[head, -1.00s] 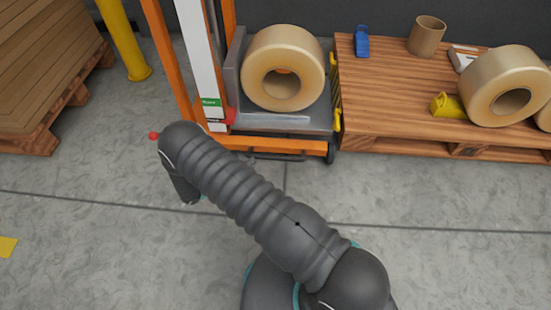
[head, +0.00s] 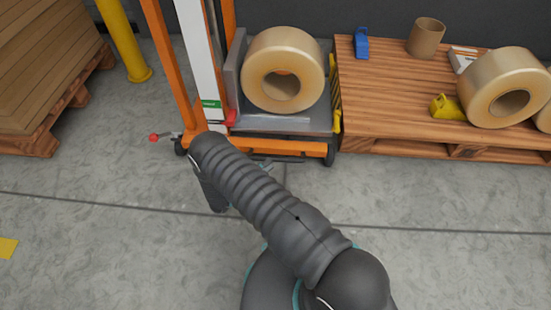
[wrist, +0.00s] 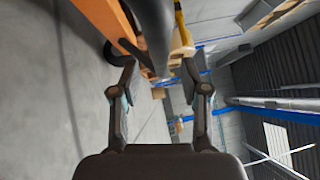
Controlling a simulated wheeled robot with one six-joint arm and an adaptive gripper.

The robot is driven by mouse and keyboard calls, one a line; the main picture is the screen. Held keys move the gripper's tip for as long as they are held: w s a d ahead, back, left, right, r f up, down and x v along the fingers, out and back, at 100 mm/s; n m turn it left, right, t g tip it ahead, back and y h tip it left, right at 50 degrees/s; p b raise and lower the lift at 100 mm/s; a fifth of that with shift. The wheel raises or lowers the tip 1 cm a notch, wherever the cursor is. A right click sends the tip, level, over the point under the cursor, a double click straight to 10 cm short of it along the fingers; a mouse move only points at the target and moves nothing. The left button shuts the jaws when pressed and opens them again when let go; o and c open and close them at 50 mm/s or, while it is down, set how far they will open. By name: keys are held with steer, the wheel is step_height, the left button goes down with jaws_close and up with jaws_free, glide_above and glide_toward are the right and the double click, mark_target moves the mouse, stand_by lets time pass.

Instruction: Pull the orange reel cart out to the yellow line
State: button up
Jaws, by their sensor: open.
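The orange reel cart (head: 166,62) stands at the back, left of the pallet, with a large tan reel (head: 261,82) on its grey platform. A short piece of yellow floor marking (head: 8,247) shows at the left edge of the head view, well in front of the cart. My gripper (wrist: 160,82) is open. In the wrist view a dark round bar (wrist: 152,32) lies ahead, in line with the gap between the fingers, beside an orange frame part (wrist: 106,22). I cannot tell how deep the bar sits.
A wooden pallet (head: 400,118) with more reels stands right of the cart. A yellow post (head: 124,42) and stacked boards on a pallet (head: 40,75) stand left. A lever with a red knob (head: 154,138) sticks out from the cart's left. The floor in front is clear.

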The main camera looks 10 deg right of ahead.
mark_target(275, 158)
steer(key=shift+x, duration=2.25)
